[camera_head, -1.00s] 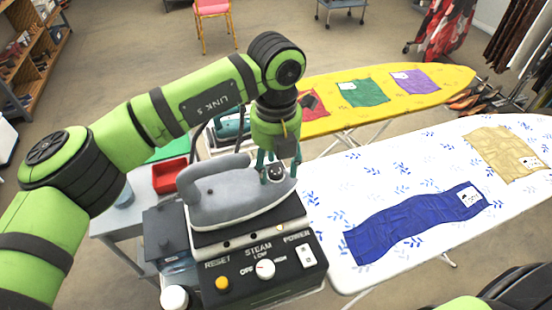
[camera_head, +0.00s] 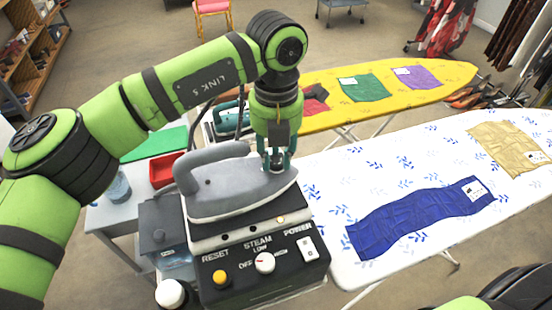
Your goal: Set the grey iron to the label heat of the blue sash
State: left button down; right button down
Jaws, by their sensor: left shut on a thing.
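The grey iron (camera_head: 228,188) rests on the black steam station (camera_head: 262,262), its tip to the right. My left gripper (camera_head: 277,162) comes down from above onto the iron's top near the tip, shut on the small dial there. The fingers hide most of the dial, so its setting cannot be read. The blue sash (camera_head: 410,222) lies spread on the white ironing board (camera_head: 345,178). Its white label (camera_head: 475,191) is at the right end, with dark marks too small to read. My right gripper is not in view.
The station has a yellow reset button (camera_head: 221,279), a white steam knob (camera_head: 265,262) and a power switch (camera_head: 307,249). A tan cloth (camera_head: 508,146) lies farther along the white board. Behind is a yellow board (camera_head: 325,85) with several cloths and a teal iron (camera_head: 230,121).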

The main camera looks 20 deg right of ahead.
pick_arm(q)
jog(key=shift+f+m+b, duration=0.25)
jog(key=shift+m+b, duration=0.5)
jog(key=shift+m, duration=0.15)
jog(key=m+b, duration=0.1)
jog(key=m, duration=0.1)
jog(key=shift+m+b, duration=0.3)
jog(key=shift+m, duration=0.1)
jog(key=shift+r+m+b, duration=0.1)
jog(key=shift+m+b, duration=0.3)
jog(key=shift+m, duration=1.9)
jog(key=shift+s, duration=0.1)
jog(key=c, duration=1)
grip_release()
jog(key=shift+o, duration=0.2)
jog(key=shift+d+r, duration=0.1)
jog(key=shift+r, duration=0.1)
